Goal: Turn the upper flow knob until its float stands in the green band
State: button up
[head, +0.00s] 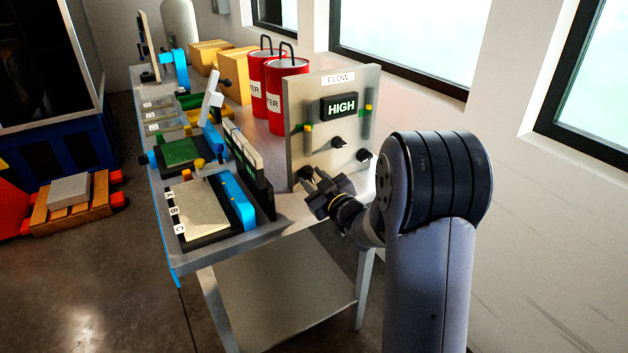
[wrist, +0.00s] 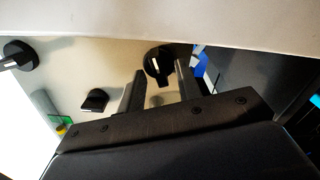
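The upright flow panel (head: 322,160) has a FLOW label, a dark display (head: 340,107) reading HIGH, and two tubes. The right tube's yellow float (head: 369,106) appears above its green mark; the left tube's float (head: 308,127) is about level with green. Three black knobs show: the upper knob (head: 338,142), right knob (head: 364,155) and lower-left knob (head: 306,172). My gripper (head: 313,183) is open at the lower-left knob. In the wrist view this knob (wrist: 158,64) lies between the fingertips; contact is unclear. The upper knob appears to be the one (wrist: 95,100) beside the fingers.
Slotted dark and white plates (head: 248,165) and a blue-framed tray (head: 205,215) stand close left of the panel. Two red canisters (head: 275,88) stand behind it. The wall and windows are to the right. The tabletop's front corner (head: 285,222) is bare.

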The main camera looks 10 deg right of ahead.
jog(key=v, duration=1)
jog(key=shift+s+d, duration=0.15)
jog(key=shift+s, duration=0.25)
jog(key=shift+w, duration=0.15)
jog(key=x, duration=1.1)
jog(key=shift+n+p, duration=0.3)
jog(key=shift+n, duration=0.4)
jog(key=shift+s, duration=0.25)
jog(key=shift+m, duration=0.3)
